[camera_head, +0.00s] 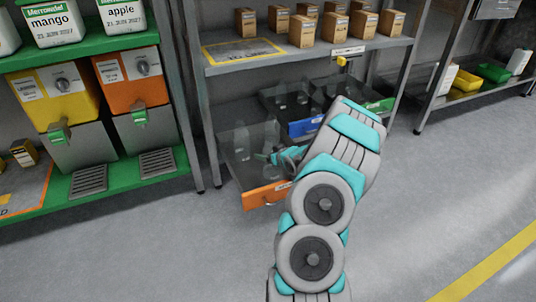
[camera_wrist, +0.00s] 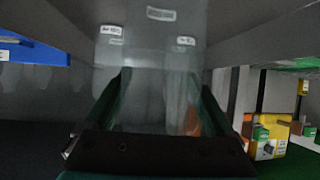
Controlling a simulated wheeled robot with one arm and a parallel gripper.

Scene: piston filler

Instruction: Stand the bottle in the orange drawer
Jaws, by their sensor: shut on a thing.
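The orange drawer (camera_head: 265,197) is pulled out at the low left of the middle shelf unit, its orange front facing the floor area. A clear bottle (camera_head: 241,140) shows inside it. My gripper (camera_head: 274,157) reaches over the drawer, partly hidden by my arm. In the wrist view my gripper (camera_wrist: 160,95) is shut on a clear, see-through bottle (camera_wrist: 155,112) between its dark fingers. In the head view a clear upright bottle shape (camera_head: 271,134) stands at the fingertips. I cannot tell whether its base touches the drawer floor.
A blue-fronted drawer (camera_head: 304,126) with clear bottles and a green-fronted drawer (camera_head: 380,105) lie to the right. A shelf board (camera_head: 300,62) with several small boxes hangs above. Orange (camera_head: 128,78) and yellow (camera_head: 56,92) dispensers stand at left. The floor at right is clear.

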